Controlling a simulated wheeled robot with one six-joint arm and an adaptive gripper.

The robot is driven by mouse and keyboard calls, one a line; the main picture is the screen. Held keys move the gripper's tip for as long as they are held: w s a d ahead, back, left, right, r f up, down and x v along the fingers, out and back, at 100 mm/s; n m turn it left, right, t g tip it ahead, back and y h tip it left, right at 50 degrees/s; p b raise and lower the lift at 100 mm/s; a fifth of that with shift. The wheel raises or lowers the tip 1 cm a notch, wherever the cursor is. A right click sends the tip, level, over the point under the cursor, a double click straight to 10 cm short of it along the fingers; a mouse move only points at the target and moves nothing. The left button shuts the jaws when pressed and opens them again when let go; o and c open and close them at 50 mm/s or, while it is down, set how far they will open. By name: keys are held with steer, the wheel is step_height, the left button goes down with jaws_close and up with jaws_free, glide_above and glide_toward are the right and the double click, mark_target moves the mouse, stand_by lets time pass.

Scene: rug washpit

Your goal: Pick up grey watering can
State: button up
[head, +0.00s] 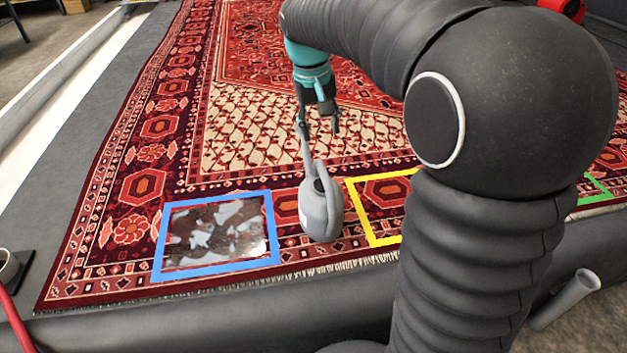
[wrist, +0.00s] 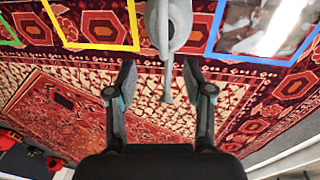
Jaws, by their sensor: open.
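The grey watering can (head: 320,212) stands upright on the patterned red rug in the head view, between the blue frame and the yellow frame. Its long spout points up and away from me. It also shows at the top of the wrist view (wrist: 171,27), partly cut off by the edge. My gripper (head: 318,128) is above the rug, just beyond the can near its spout tip. In the wrist view my gripper (wrist: 160,80) is open, and the spout reaches down between the fingers in the picture. I cannot tell whether a finger touches it.
The red rug (head: 150,153) covers the floor. A blue frame (head: 216,270) surrounds a wet, shiny patch (head: 217,233) left of the can. A yellow frame (head: 367,210) lies to the right, and part of a green frame (head: 594,199) shows farther right. A cup-like object (head: 10,268) sits at left.

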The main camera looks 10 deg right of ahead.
steer(key=g, duration=0.1)
glide_above(320, 163)
steer(key=s+a, duration=0.1)
steer(key=a, duration=0.2)
step_height(320, 163, down, 4)
steer(key=r, duration=0.1)
steer(key=shift+h, duration=0.3)
steer(key=d+f, duration=0.1)
steer(key=f, duration=0.3)
steer(key=d+f+b, duration=0.1)
steer(key=f, duration=0.4)
steer(key=d+f+b, duration=0.1)
steer(key=f, duration=0.4)
steer(key=shift+w+f, duration=0.1)
steer(key=shift+w, duration=0.25)
jaws_close()
